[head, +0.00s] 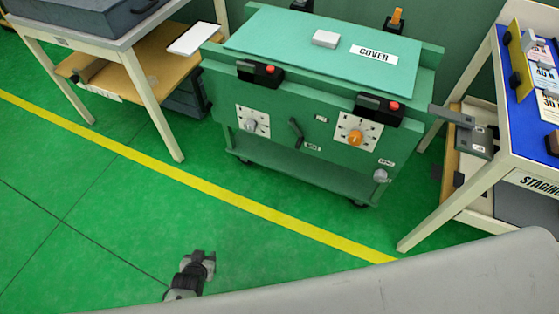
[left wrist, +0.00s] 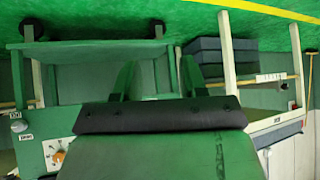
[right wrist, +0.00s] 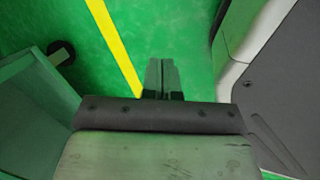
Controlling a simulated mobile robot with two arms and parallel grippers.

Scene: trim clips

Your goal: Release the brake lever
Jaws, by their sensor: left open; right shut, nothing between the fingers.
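The green cart (head: 320,172) stands on casters against the wall. My right gripper (right wrist: 162,76) shows only in the right wrist view, fingers together and empty, over green floor.
The cart top carries a teal cover panel (head: 280,45) and black clips with red buttons (head: 260,73). A table with a grey box (head: 85,14) stands left; a blue-topped staging table (head: 530,130) stands right. Green floor with a yellow line (head: 200,171) is clear before the cart.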

